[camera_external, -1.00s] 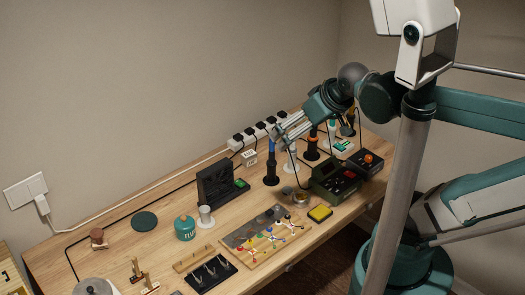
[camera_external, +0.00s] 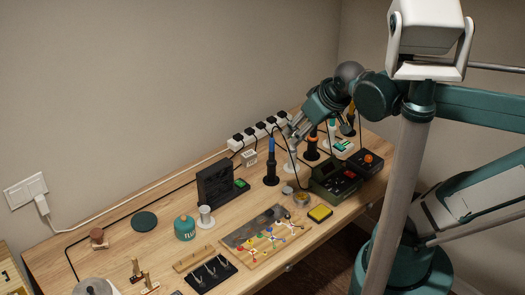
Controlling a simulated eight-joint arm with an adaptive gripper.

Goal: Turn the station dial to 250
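The dark green soldering station (camera_external: 329,180) stands at the right part of the wooden bench, with small red parts on its face. Its dial is too small to make out. A second dark box with an orange-red knob (camera_external: 368,158) stands just right of it; I cannot tell which of the two bears the station dial. My gripper (camera_external: 288,134) hangs above the back of the bench, up and left of the station and apart from it. Its fingers look close together, but the gap between them is too small to judge. I see nothing held in it.
A blue-handled iron in a stand (camera_external: 271,165) and an orange-ringed one (camera_external: 311,145) stand near my gripper. A power strip (camera_external: 256,132) runs behind. A yellow sponge (camera_external: 320,212), a parts board (camera_external: 266,238) and a teal jar (camera_external: 185,228) occupy the front and middle.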

